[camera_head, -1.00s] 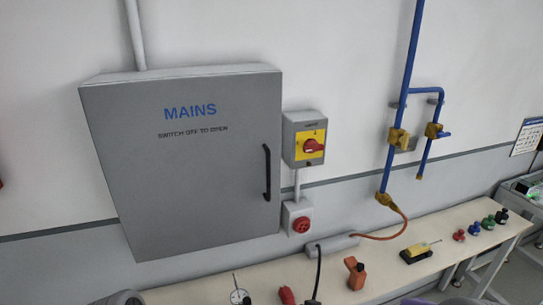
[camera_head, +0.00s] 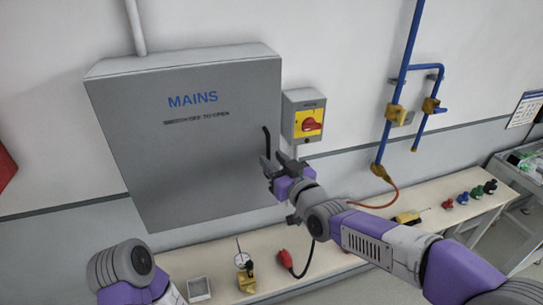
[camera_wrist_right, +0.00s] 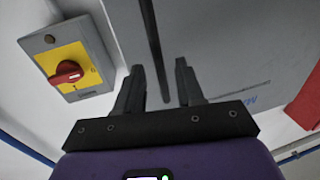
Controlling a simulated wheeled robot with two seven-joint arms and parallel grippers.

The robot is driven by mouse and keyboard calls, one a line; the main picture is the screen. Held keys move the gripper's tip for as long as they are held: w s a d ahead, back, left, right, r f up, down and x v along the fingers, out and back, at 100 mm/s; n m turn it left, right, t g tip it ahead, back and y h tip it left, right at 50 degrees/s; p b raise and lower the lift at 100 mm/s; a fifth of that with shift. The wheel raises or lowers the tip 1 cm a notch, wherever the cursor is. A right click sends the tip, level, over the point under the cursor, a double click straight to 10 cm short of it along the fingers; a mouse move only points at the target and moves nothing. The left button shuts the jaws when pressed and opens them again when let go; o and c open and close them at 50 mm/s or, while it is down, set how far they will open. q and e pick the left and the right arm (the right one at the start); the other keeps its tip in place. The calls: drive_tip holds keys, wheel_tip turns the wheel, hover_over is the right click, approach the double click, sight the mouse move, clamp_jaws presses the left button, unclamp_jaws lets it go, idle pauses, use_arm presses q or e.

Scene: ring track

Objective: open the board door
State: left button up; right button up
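The grey board door (camera_head: 190,150), lettered MAINS, is shut on the wall. Its black bar handle (camera_head: 266,142) stands upright at the door's right side. My right gripper (camera_head: 273,160) is at the handle's lower part. In the right wrist view the handle (camera_wrist_right: 152,45) runs down between the two spread fingers (camera_wrist_right: 160,68), with gaps showing beside it. The grey switch box (camera_head: 303,116) with a yellow plate and red knob (camera_head: 311,125) is right of the door. The knob also shows in the right wrist view (camera_wrist_right: 66,73). My left arm shows at lower left; its gripper is out of view.
A bench (camera_head: 345,192) runs along the wall below, with a red plug (camera_head: 287,259), a yellow block (camera_head: 247,281) and several small items on it. Blue pipes (camera_head: 403,75) with brass valves are on the wall at right. My right arm covers part of the bench.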

drive_tip(key=shift+x, duration=0.8)
drive_tip(key=shift+c, duration=0.5)
clamp_jaws()
